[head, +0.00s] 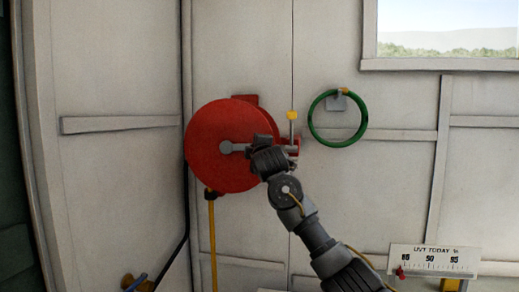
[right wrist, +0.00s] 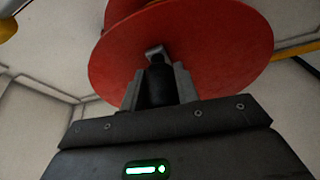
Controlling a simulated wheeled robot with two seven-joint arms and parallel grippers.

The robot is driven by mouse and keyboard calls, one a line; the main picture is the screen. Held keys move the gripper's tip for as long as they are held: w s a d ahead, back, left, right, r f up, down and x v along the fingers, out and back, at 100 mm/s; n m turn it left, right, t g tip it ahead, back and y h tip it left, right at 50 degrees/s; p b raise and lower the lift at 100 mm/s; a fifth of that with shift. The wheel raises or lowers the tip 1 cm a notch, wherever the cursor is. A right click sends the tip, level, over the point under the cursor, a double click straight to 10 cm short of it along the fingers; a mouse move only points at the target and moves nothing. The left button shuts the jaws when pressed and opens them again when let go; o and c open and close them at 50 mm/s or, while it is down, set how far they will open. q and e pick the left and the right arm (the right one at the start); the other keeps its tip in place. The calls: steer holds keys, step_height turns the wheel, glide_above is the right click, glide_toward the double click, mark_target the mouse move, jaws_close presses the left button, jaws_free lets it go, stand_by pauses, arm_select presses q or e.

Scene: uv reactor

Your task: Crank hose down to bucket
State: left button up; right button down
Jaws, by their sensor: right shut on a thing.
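A red hose reel (head: 212,122) is mounted on the wall, and its red disc (right wrist: 225,45) fills the top of the right wrist view. A grey crank arm (head: 238,147) runs from the hub to the right. My right gripper (head: 262,147) is at the crank's outer end. In the right wrist view its two fingers (right wrist: 158,88) are shut on the dark crank handle (right wrist: 158,80), one on each side. A yellow hose (head: 213,245) hangs straight down below the reel and runs out of the bottom of the head view. No bucket shows. My left gripper is out of view.
A small lever with a yellow knob (head: 292,115) stands right of the reel. A green hose ring (head: 312,120) hangs on the wall beyond it. A gauge panel (head: 435,259) is at lower right.

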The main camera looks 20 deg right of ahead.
steer(key=shift+s+r, duration=0.1)
steer(key=shift+r, duration=0.2)
steer(key=c, duration=1.4)
jaws_free()
steer(key=o, duration=0.3)
steer(key=shift+a+f, duration=0.15)
steer(key=shift+o, duration=0.2)
steer(key=shift+s+f+b, duration=0.15)
steer(key=shift+s+b, duration=0.05)
steer(key=shift+b, duration=0.1)
steer(key=s+a+b, duration=0.1)
steer(key=s+b, duration=0.4)
steer(key=s, duration=0.5)
steer(key=shift+s, duration=0.15)
steer(key=shift+f, duration=0.1)
